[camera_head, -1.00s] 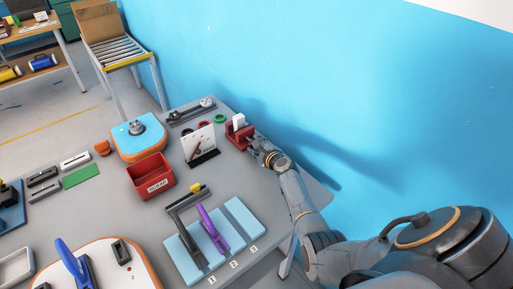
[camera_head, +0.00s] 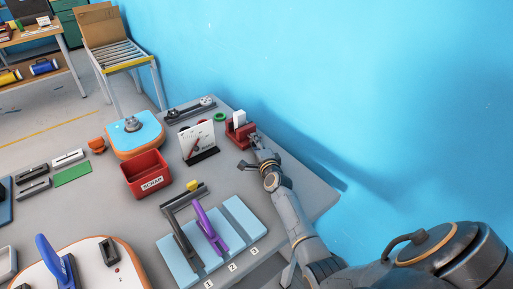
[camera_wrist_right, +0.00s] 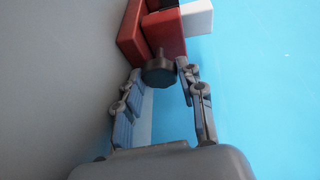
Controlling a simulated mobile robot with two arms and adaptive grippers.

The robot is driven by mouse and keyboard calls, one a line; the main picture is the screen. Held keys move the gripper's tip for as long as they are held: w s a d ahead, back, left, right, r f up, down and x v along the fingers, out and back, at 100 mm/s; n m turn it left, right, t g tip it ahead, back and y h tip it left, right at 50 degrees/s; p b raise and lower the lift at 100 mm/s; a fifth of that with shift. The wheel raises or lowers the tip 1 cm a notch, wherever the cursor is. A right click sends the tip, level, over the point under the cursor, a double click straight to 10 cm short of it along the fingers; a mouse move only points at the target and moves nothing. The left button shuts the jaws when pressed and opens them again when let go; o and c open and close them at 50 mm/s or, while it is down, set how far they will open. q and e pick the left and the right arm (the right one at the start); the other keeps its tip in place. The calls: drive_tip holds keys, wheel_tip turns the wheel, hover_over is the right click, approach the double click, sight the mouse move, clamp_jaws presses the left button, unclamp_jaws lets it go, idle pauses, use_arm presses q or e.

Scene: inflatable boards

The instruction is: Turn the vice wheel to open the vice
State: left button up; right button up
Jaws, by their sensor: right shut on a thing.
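The red vice (camera_head: 240,133) stands on the bench near its back edge by the blue wall, with a white block (camera_head: 239,118) at its jaws. In the right wrist view the red vice body (camera_wrist_right: 165,32) and the white block (camera_wrist_right: 197,17) are at the top. The dark round vice wheel (camera_wrist_right: 160,72) points toward my wrist. My right gripper (camera_head: 257,142) is at the wheel, its fingertips on either side of it and shut on it. The wheel is too small to make out in the head view. My left gripper is out of view.
A white panel on a stand (camera_head: 196,142), a green ring (camera_head: 220,117) and a red scrap bin (camera_head: 147,174) are left of the vice. Blue boards with a purple-handled tool (camera_head: 212,231) lie in front. The blue wall is close on the right.

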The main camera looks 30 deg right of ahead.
drive_tip(key=shift+f, duration=0.2)
idle(0.4)
drive_tip(key=o, duration=1.1)
drive_tip(key=shift+a, duration=0.1)
drive_tip(key=shift+o, duration=0.2)
drive_tip(key=shift+f, duration=0.1)
drive_tip(key=shift+s+f, duration=0.1)
drive_tip(key=shift+f, duration=0.05)
drive_tip(key=shift+s+a, duration=0.35)
drive_tip(key=shift+s, duration=0.25)
drive_tip(key=v, duration=0.6)
drive_tip(key=shift+d+r, duration=0.15)
drive_tip(key=shift+r, duration=0.15)
drive_tip(key=shift+s+r, duration=0.15)
drive_tip(key=shift+s, duration=0.1)
